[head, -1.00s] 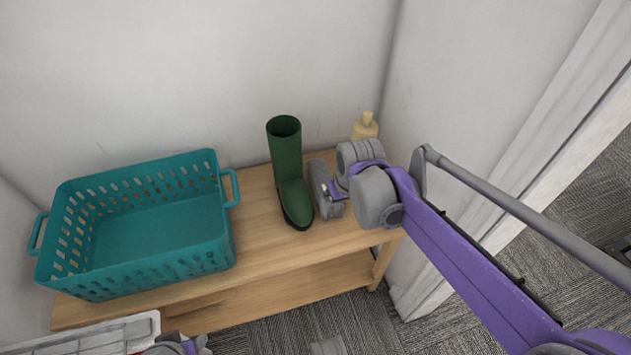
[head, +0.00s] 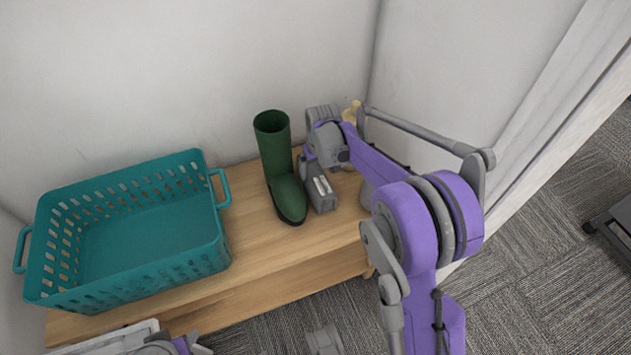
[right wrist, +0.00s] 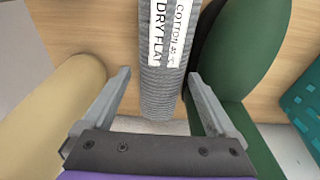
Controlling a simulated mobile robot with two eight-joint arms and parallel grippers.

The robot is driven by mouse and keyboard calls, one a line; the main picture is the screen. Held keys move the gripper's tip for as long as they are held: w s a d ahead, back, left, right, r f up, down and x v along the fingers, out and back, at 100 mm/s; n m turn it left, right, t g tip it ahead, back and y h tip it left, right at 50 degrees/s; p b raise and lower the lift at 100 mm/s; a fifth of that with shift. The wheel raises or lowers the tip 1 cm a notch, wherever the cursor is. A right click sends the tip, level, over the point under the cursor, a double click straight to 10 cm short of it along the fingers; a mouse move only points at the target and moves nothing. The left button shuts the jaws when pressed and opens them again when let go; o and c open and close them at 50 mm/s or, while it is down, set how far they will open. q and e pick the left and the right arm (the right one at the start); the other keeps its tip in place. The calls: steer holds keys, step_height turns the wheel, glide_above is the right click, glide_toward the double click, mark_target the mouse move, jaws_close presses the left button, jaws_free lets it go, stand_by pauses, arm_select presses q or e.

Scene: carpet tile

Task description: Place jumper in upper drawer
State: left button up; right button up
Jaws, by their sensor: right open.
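The jumper (head: 322,191) is a grey bundle with white labels, standing on the wooden bench right of the green boot. In the right wrist view the ribbed grey jumper (right wrist: 162,88) shows its label between my fingers. My right gripper (right wrist: 160,100) is open, with one finger on each side of the jumper; I cannot tell if they touch it. In the head view my right gripper (head: 312,162) is at the jumper, partly hidden by its own wrist. Part of my left arm shows at the bottom left edge; its fingers are not clear. No upper drawer is clearly visible.
The green boot (head: 283,175) stands close left of the jumper, a cream bottle (head: 352,112) behind right. A teal basket (head: 150,235) fills the bench's (head: 255,250) left side. A white-edged thing (head: 110,337) shows at bottom left. Walls stand behind and right.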

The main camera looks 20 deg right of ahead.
steer(key=f, duration=0.1)
steer(key=f+b, duration=0.1)
steer(key=f, duration=0.3)
steer(key=shift+w+a, duration=0.1)
steer(key=shift+w, duration=0.25)
steer(key=shift+r, duration=0.1)
jaws_close()
steer(key=shift+r, duration=0.1)
